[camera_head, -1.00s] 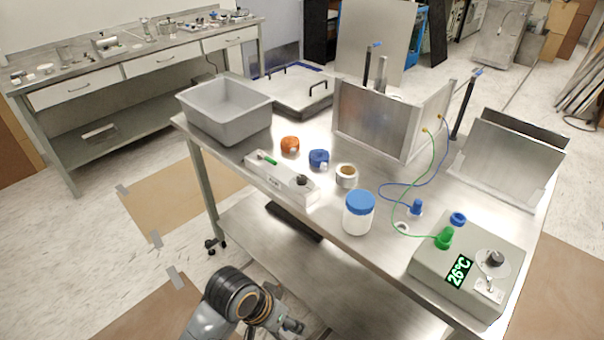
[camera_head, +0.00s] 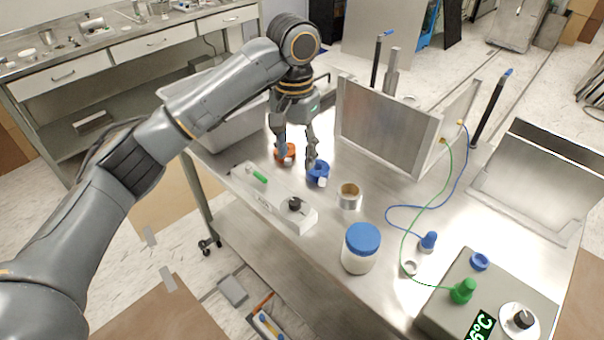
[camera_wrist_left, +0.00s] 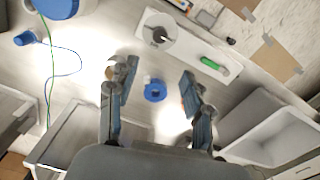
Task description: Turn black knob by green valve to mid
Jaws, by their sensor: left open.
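A white box (camera_head: 268,192) lies near the table's front edge. It carries a green valve handle (camera_head: 260,177) toward its left end and a black knob (camera_head: 295,203) toward its right end. In the left wrist view the black knob (camera_wrist_left: 159,37) and green handle (camera_wrist_left: 209,63) are ahead of the fingers. My left gripper (camera_head: 298,158) is open and empty, pointing down behind the white box, above an orange item (camera_head: 286,151) and a blue ring-shaped item (camera_head: 318,173). The blue item (camera_wrist_left: 155,91) shows between the fingers in the wrist view. My right gripper is in neither view.
A brown-and-white roll (camera_head: 349,195) and a blue-lidded jar (camera_head: 361,246) stand right of the white box. A grey bin (camera_head: 222,130) is behind left. A metal panel (camera_head: 382,128) stands behind. A temperature box with another black knob (camera_head: 523,319) is at right.

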